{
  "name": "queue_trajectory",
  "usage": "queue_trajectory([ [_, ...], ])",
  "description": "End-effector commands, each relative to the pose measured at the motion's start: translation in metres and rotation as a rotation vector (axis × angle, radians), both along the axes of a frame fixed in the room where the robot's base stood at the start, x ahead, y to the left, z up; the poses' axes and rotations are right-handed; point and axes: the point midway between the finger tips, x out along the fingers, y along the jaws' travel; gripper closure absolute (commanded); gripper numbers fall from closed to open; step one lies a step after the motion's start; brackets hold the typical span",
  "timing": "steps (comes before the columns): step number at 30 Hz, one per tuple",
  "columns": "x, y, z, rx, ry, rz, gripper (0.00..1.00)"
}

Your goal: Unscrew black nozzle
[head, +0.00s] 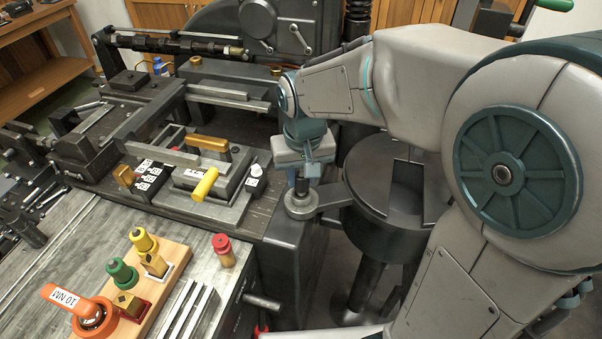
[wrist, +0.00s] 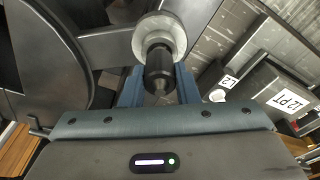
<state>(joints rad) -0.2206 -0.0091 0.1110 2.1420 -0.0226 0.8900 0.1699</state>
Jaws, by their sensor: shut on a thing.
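The black nozzle (wrist: 158,72) is upright in the wrist view, sitting on a round pale metal collar (wrist: 160,36). My gripper (wrist: 158,88) is shut on the nozzle, with one blue finger on each side of it. In the head view my gripper (head: 301,187) points straight down over the collar (head: 301,205), which is at the end of a dark arm of the machine. The nozzle (head: 301,190) shows only as a small dark piece between the fingers. Whether its thread is loose cannot be seen.
A large dark round pot (head: 400,190) stands just right of my gripper. The type caster (head: 160,150) fills the left and back. A wooden block (head: 140,290) with yellow, green and orange tools and a red-topped piece (head: 223,250) are at the front left.

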Motion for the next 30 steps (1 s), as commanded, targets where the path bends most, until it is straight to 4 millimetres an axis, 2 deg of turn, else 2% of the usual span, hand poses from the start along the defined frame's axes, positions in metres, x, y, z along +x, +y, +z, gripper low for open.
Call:
queue_trajectory([
  [8, 0.000, 0.000, 0.005, 0.000, -0.001, -0.001, 1.00],
  [24, 0.000, 0.000, 0.037, 0.000, -0.001, -0.001, 1.00],
  [30, 0.000, 0.000, 0.040, 0.000, 0.000, -0.001, 1.00],
])
